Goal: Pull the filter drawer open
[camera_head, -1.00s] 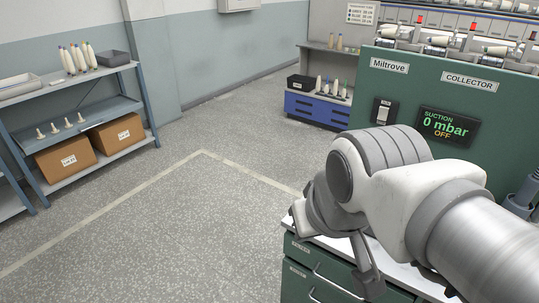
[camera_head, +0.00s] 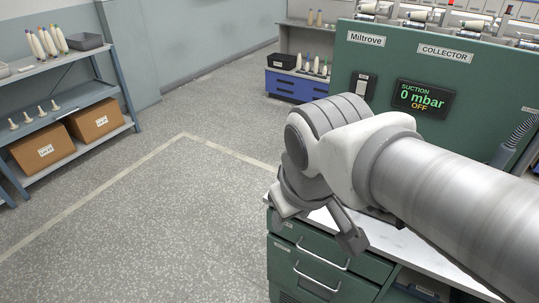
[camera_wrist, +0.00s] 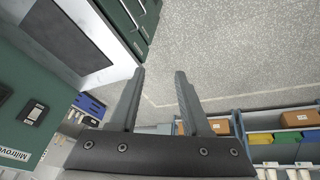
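A green cabinet (camera_head: 375,268) under a pale worktop has two drawers with bar handles in the head view. The upper drawer (camera_head: 345,262) and the lower drawer (camera_head: 290,270) both look closed. Their small labels are too small to read, so I cannot tell which is the filter drawer. My gripper (camera_head: 315,228) hangs over the front-left part of the worktop in the picture, above the upper drawer's handle and apart from it. In the wrist view its two fingers (camera_wrist: 160,73) are spread with nothing between them. Green drawer fronts (camera_wrist: 130,18) show at the top left there.
The collector panel (camera_head: 420,65) stands behind the worktop; its display (camera_head: 421,98) reads suction 0 mbar, OFF. A shelf rack (camera_head: 122,75) with bobbins and cardboard boxes (camera_head: 42,147) is at left. A blue-drawer unit (camera_head: 297,86) stands at the back. The speckled floor (camera_head: 150,225) is clear.

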